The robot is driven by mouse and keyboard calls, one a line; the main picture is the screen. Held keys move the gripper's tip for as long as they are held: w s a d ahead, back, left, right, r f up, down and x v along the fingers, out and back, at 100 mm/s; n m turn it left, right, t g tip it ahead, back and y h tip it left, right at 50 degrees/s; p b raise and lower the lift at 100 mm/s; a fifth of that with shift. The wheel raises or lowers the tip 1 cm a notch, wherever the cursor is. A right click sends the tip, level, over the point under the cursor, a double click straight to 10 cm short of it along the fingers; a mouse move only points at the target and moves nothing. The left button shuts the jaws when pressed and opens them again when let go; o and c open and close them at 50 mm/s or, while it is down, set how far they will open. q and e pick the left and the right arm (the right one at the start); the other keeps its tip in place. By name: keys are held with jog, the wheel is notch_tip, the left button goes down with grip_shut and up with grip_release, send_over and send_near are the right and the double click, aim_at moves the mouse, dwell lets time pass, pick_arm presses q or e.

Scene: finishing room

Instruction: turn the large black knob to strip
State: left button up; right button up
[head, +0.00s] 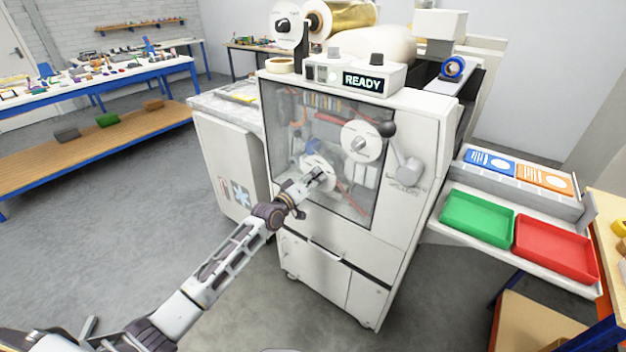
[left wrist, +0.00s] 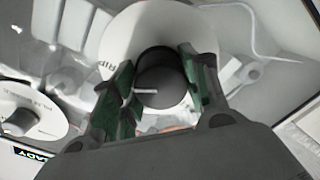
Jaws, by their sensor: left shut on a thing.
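The large black knob (left wrist: 160,82) sits on a round white dial plate (left wrist: 118,45) in the left wrist view, with a pale pointer line toward the picture's left. The letters "RIP" show beside it; the rest of the word is hidden. My left gripper (left wrist: 158,88) is shut on the knob, one green-padded finger on either side. In the head view my left gripper (head: 318,178) is at the lower dial (head: 312,163) on the machine's front (head: 408,210) and hides most of the knob. My right gripper is not in view.
A second dial (head: 362,141) with a grey knob is above right of the gripper. A lever with a black ball (head: 387,129) stands beside it. A display (head: 363,81) reads READY. Green (head: 478,217) and red (head: 553,247) trays sit at the right. The floor at left is clear.

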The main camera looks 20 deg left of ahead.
pick_arm(q)
jog(key=shift+f, duration=0.1)
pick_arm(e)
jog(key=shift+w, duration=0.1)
pick_arm(q)
jog(key=o, duration=1)
jog(key=shift+s+a, duration=0.1)
jog(key=shift+s, duration=0.1)
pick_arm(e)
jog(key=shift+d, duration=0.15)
